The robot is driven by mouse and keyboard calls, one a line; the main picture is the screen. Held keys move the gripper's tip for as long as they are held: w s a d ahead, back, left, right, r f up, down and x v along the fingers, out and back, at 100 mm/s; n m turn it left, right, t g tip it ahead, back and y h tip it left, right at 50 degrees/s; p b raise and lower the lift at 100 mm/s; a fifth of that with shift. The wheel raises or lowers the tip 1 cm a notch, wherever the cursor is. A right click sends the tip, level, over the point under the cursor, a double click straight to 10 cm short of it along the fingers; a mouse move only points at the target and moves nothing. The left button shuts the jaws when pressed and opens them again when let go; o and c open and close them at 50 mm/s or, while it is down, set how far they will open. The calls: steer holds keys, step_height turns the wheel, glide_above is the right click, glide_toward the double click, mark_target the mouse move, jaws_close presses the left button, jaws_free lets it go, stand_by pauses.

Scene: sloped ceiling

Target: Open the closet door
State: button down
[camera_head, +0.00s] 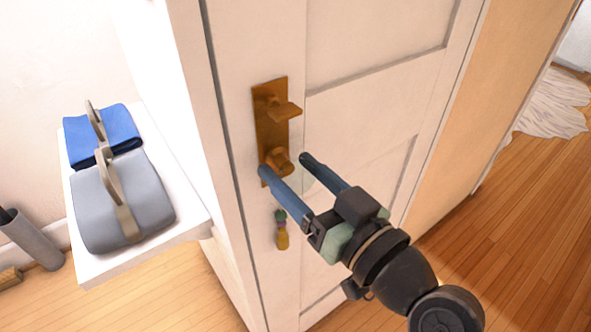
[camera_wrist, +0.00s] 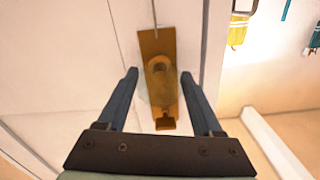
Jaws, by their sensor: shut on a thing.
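The closet door (camera_head: 365,120) is white and panelled and looks closed. A brass plate (camera_head: 270,120) on its left side carries a lever handle (camera_head: 284,108) above and a round knob (camera_head: 279,160) below. My gripper (camera_head: 287,165) reaches up from the lower right, with one blue finger on each side of the knob, shut on it. In the wrist view the plate (camera_wrist: 158,45) and knob (camera_wrist: 159,70) lie between my two fingertips (camera_wrist: 159,76). The exact finger contact is hard to see there.
A white shelf (camera_head: 190,226) at the left holds a blue folded item (camera_head: 125,122) and a grey one (camera_head: 150,185). A small coloured item (camera_head: 282,232) hangs below the plate. Open wooden floor (camera_head: 490,240) lies at the right.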

steer(key=shift+r+m, duration=0.1)
steer(key=shift+m, duration=0.2)
steer(key=m+p, duration=0.4)
steer(key=shift+r, duration=0.1)
steer(key=shift+d+f+m+p, duration=0.1)
steer(key=shift+f+m+p, duration=0.1)
steer(key=shift+m+p, duration=1.55)
steer(key=shift+m, duration=0.35)
